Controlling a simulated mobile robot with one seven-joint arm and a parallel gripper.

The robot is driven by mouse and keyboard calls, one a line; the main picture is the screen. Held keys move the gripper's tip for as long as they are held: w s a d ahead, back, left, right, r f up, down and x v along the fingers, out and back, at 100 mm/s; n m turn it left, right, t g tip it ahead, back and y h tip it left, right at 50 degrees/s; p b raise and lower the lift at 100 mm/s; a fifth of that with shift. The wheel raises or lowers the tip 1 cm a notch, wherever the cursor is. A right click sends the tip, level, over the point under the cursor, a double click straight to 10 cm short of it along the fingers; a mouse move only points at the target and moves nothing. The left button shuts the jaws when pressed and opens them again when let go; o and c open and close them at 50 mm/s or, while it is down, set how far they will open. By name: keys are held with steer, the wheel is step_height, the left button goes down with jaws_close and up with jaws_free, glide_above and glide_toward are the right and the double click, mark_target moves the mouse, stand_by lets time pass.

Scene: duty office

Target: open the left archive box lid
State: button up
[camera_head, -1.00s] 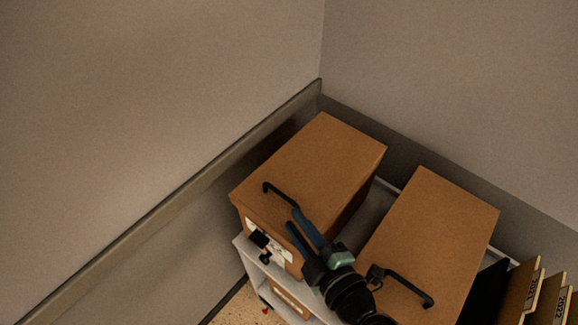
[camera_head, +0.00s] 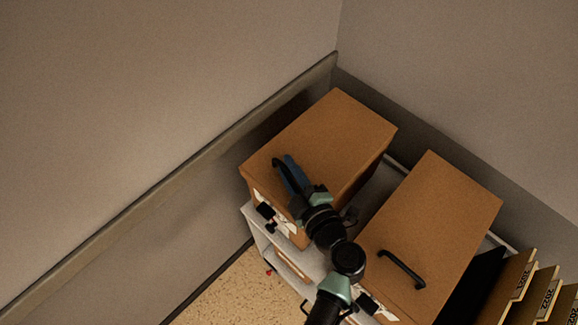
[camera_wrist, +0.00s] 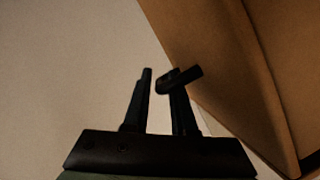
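The left archive box (camera_head: 325,132) is a brown carton on a light shelf unit, its lid flat and closed. A black bar handle (camera_head: 277,163) stands near the lid's front left edge, partly covered by my gripper. My gripper (camera_head: 287,166) is over that front part of the lid, its blue fingers at the handle. In the wrist view the two dark fingers (camera_wrist: 162,82) stand apart with a gap. The dark handle bar (camera_wrist: 190,77) crosses by the right finger, its left end reaching into the gap. I cannot tell whether they touch.
A second brown box (camera_head: 440,205) with a black handle (camera_head: 402,270) stands to the right, close to my arm. Upright folders (camera_head: 515,285) are at the far right. Walls (camera_head: 150,110) close in behind and left. Open floor (camera_head: 225,290) lies in front.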

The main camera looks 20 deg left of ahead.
steer(key=shift+c, duration=0.2)
jaws_close()
stand_by(1.2)
